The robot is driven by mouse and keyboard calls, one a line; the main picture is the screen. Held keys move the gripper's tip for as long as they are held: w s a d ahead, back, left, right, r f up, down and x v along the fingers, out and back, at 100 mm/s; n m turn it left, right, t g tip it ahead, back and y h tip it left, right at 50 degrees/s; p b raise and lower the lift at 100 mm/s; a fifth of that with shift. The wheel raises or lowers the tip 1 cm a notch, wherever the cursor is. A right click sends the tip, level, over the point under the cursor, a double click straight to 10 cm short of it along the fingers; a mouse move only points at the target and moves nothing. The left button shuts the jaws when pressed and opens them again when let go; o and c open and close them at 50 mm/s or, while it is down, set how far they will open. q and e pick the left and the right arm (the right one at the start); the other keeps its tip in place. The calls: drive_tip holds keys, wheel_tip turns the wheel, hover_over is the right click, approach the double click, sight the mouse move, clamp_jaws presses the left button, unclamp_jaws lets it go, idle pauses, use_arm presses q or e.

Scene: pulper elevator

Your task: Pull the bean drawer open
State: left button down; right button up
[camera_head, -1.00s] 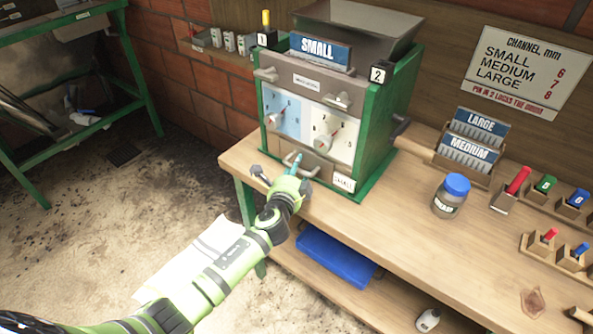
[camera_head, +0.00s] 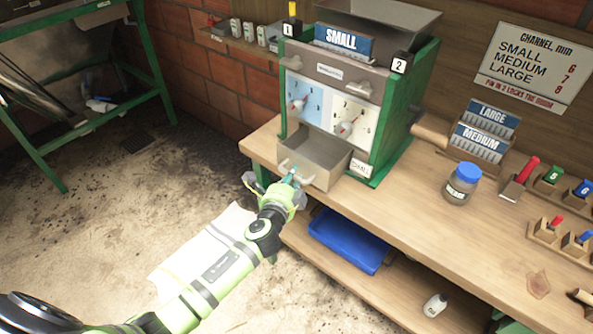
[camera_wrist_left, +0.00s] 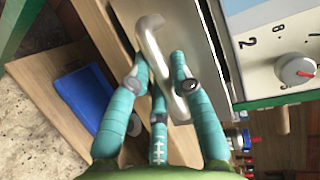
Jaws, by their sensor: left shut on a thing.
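The bean drawer (camera_head: 315,154) is a grey metal box pulled out of the bottom of the green machine (camera_head: 398,105). It stands open toward me, and its inside looks empty. My left gripper (camera_head: 292,180) is at the drawer's front and is shut on its bar handle (camera_head: 299,176). In the left wrist view the teal fingers (camera_wrist_left: 160,75) lie around the pale curved handle (camera_wrist_left: 150,40) on the drawer front. My right gripper is not in view.
The wooden bench (camera_head: 440,210) carries the machine, a blue-lidded jar (camera_head: 463,184) and LARGE and MEDIUM plate racks on the right. A blue tray (camera_head: 348,240) sits on the shelf below. The floor at left is mostly clear.

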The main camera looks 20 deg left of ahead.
use_arm(q)
drive_tip(key=shift+w, duration=0.15)
drive_tip(key=shift+w+d, duration=0.15)
drive_tip(key=c, duration=1.1)
unclamp_jaws()
drive_tip(key=s, duration=0.4)
drive_tip(key=s+r, duration=0.1)
drive_tip(key=s, duration=0.3)
drive_tip(key=s+r, duration=0.1)
drive_tip(key=s, duration=0.3)
drive_tip(key=shift+d, duration=0.25)
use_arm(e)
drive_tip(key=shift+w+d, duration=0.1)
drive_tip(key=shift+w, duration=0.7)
use_arm(q)
drive_tip(key=shift+w, duration=0.1)
